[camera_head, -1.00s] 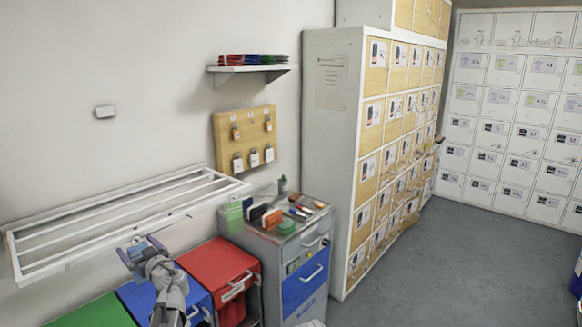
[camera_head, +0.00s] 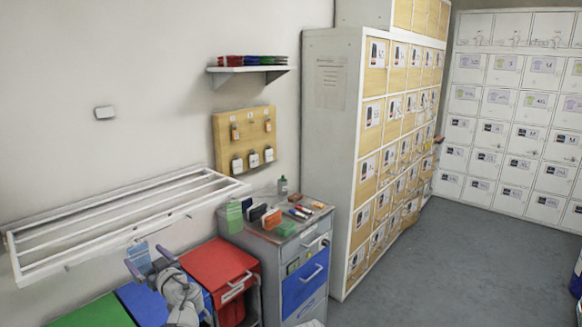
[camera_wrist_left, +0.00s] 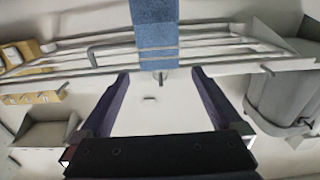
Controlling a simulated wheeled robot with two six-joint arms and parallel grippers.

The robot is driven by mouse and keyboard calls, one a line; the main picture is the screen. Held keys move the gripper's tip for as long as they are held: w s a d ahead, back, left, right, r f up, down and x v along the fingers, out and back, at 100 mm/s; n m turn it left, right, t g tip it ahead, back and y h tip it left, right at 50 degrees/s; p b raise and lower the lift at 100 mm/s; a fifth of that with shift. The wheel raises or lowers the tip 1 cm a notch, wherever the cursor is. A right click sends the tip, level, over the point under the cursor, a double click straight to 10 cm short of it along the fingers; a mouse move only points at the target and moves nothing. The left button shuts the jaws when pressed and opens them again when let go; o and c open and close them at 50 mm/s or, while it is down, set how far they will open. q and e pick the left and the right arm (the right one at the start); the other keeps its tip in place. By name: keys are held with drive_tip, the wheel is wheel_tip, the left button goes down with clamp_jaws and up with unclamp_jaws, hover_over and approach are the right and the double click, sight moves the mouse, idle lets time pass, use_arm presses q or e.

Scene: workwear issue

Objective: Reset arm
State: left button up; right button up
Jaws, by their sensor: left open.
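My left gripper (camera_head: 149,262) is in front of the wall rack, above the blue and red bins. In the left wrist view its two dark fingers (camera_wrist_left: 159,73) stand wide apart with nothing between them. A light blue strip (camera_head: 139,252), seemingly cloth, hangs at the rack's front edge just beyond the fingers. It also shows in the left wrist view (camera_wrist_left: 153,25), ending at a hook, apart from the fingers. My right gripper is not in view.
A white wall rack (camera_head: 100,222) is close to the left arm. Below are green (camera_head: 92,313), blue (camera_head: 140,300) and red (camera_head: 215,262) bins. A grey cabinet (camera_head: 270,255) with small items on top stands to the right. Lockers (camera_head: 335,130) stand beyond; floor there is clear.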

sight(138, 248)
use_arm(q)
drive_tip(key=x, duration=0.6)
drive_tip(key=shift+w, duration=0.15)
drive_tip(key=shift+w+a+r, duration=0.1)
drive_tip(key=shift+a+r, duration=0.1)
drive_tip(key=p+v, duration=0.1)
drive_tip(key=v, duration=0.9)
drive_tip(key=w+d+m+t+h+b, duration=0.1)
drive_tip(key=w+d+m+t+h, duration=0.2)
drive_tip(key=w, duration=0.3)
drive_tip(key=shift+w+d+f+m+t+h, duration=0.3)
drive_tip(key=shift+d+f+m+t+h, duration=0.15)
drive_tip(key=shift+d+h, duration=0.3)
